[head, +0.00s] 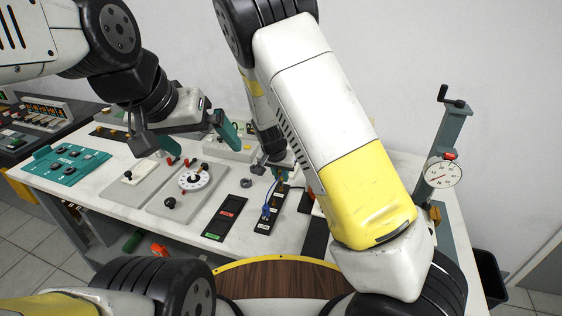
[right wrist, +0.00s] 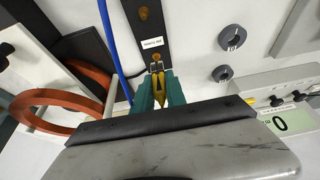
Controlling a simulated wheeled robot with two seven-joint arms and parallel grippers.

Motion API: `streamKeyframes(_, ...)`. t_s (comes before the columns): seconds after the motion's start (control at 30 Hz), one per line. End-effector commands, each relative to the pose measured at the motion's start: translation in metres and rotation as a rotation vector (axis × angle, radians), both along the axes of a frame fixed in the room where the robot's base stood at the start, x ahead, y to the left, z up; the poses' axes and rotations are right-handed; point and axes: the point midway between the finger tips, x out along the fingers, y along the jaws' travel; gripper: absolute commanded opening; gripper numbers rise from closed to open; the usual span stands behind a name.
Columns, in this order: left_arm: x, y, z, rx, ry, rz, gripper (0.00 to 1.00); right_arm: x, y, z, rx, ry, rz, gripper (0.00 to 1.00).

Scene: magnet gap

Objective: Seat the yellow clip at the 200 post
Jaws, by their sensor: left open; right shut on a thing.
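My right gripper (right wrist: 157,88) is shut on the yellow clip (right wrist: 158,88), which sits between its teal fingers in the right wrist view. The clip's far end is close to a small brass post (right wrist: 155,57) on a black strip (right wrist: 154,25), beside a white label (right wrist: 152,43) too small to read surely. I cannot tell whether clip and post touch. In the head view my right gripper (head: 277,172) is over the far end of the black strip (head: 262,226), partly hidden by my arm. My left gripper (head: 198,140) is open and empty above the grey panels.
A blue lead (right wrist: 109,40) runs beside the strip to a blue clip (head: 266,211). Orange-red rings (right wrist: 60,93) lie left of the gripper; grey round pieces (right wrist: 232,38) lie right. A dial gauge stand (head: 443,172) stands at the right. A dial panel (head: 195,181) is left.

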Motion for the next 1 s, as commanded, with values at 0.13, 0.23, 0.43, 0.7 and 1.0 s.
streamKeyframes(0.13,0.000,0.000,0.000,0.000,0.000,0.000,1.00,0.000,0.000,-0.005,-0.001,0.001,0.000,0.00)
streamKeyframes(0.23,0.000,0.000,0.000,0.000,0.000,0.000,1.00,0.000,0.000,-0.008,-0.001,0.001,0.000,0.00)
streamKeyframes(0.43,0.000,0.000,0.000,0.000,0.000,0.000,1.00,0.000,0.000,-0.014,-0.001,0.000,0.000,0.00)
streamKeyframes(0.7,0.000,0.000,0.000,0.000,0.000,0.000,1.00,0.000,0.000,-0.022,-0.001,0.001,0.000,0.00)
streamKeyframes(1.0,0.000,0.000,0.000,0.000,0.000,0.000,1.00,0.000,0.000,-0.026,0.000,0.000,0.000,0.42)
